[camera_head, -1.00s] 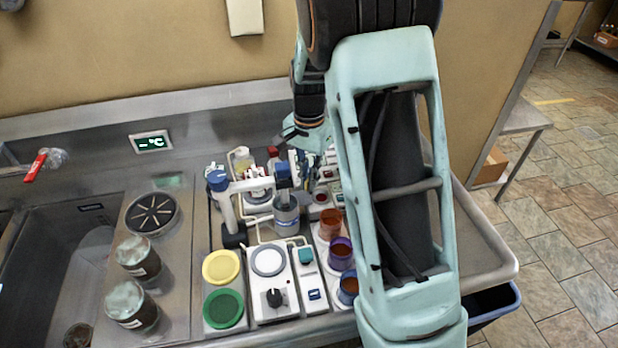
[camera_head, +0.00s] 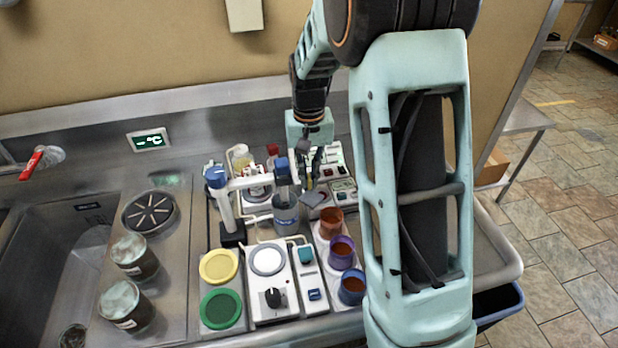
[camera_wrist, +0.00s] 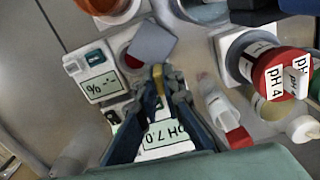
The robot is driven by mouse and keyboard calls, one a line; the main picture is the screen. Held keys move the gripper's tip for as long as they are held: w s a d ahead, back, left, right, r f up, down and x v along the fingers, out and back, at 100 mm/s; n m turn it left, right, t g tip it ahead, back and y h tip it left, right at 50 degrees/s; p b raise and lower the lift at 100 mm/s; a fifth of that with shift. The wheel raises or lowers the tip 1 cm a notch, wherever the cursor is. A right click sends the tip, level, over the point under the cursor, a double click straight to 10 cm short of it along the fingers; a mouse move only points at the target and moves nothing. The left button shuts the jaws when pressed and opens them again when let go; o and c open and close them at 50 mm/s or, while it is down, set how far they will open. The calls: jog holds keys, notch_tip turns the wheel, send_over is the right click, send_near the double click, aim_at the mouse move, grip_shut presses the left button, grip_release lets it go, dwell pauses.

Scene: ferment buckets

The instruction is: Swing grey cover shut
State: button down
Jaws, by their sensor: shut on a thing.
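The grey cover (camera_head: 313,199) is a small flat plate beside the blue-capped stirrer, raised at a slant above a small box. In the wrist view the grey cover (camera_wrist: 153,42) lies just beyond my fingertips and hides part of a round red part (camera_wrist: 132,61) on the box. My gripper (camera_wrist: 158,76) is shut at the cover's near edge, with a small yellowish piece between the fingertips. The exact contact is hard to see. In the head view my gripper (camera_head: 312,182) reaches down from behind the cover.
The stirrer with its blue cap (camera_head: 216,177) and a bucket (camera_head: 286,215) stand close on the left. Orange (camera_head: 331,222), purple (camera_head: 342,252) and blue (camera_head: 352,287) cups stand in front.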

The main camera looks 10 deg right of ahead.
aim_at(309, 176)
jog(key=n, duration=0.4)
jog(key=shift+n, duration=0.3)
jog(key=n, duration=0.5)
jog(key=shift+n, duration=0.3)
jog(key=c, duration=2.1)
grip_release()
jog(key=shift+r, duration=0.1)
notch_tip(309, 176, up, 12)
jog(key=shift+f, duration=0.1)
